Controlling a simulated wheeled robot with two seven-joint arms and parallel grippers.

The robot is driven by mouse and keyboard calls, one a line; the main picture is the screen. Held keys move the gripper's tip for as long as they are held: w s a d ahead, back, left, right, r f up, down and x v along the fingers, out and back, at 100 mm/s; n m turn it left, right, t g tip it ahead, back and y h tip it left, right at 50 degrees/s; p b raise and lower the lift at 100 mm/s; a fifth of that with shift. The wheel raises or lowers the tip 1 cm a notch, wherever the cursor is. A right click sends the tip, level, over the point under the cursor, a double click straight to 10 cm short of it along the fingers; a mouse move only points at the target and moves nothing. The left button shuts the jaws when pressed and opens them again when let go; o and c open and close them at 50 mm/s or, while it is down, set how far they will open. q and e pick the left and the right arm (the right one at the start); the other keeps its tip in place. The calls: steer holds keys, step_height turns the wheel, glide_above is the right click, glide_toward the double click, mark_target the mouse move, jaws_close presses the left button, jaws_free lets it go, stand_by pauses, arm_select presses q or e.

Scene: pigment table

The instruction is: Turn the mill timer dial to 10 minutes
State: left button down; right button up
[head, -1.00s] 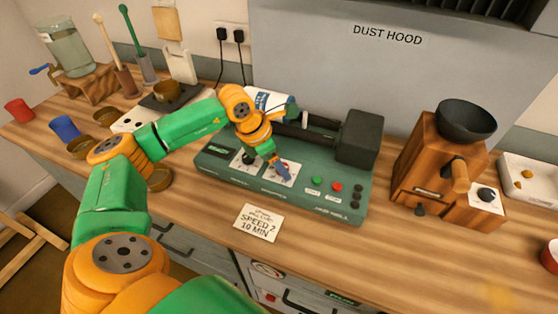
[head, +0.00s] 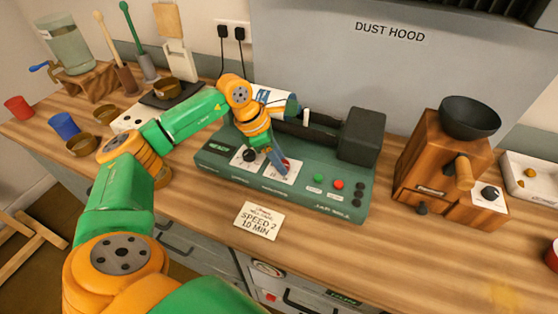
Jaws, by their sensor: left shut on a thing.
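The green mill (head: 325,203) stands on the wooden counter, with a black speed dial (head: 250,156) at the left of its front panel. The timer dial (head: 287,164) is to the right of it on a white plate, with a bit of red showing. My left gripper (head: 282,168) reaches down from above with its blue fingers shut on the timer dial. The fingers cover most of the dial, so I cannot read its setting. A card (head: 259,221) in front reads "SPEED 2 10 MIN". My right gripper is not in view.
Green (head: 318,178) and red (head: 338,184) buttons sit just right of the timer dial. A wooden grinder (head: 440,170) with a black bowl stands to the right. Cups and brushes stand at the left. The counter in front of the mill is mostly clear.

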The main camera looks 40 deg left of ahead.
arm_select(q)
steer(key=m, duration=0.2)
steer(key=m+g+h, duration=0.1)
steer(key=m, duration=0.1)
steer(key=shift+w+a+g, duration=0.1)
steer(key=shift+w+g, duration=0.1)
steer(key=shift+g, duration=0.1)
steer(key=shift+w+m+g+b, duration=0.1)
steer(key=shift+m+g+b, duration=0.5)
steer(key=shift+m, duration=1.5)
steer(key=shift+m+g, duration=0.3)
steer(key=shift+c, duration=2.4)
jaws_free()
steer(key=shift+w+a+r, duration=0.1)
steer(key=shift+a+r, duration=0.05)
steer(key=shift+r, duration=0.1)
steer(key=v, duration=0.6)
steer(key=shift+r, duration=0.2)
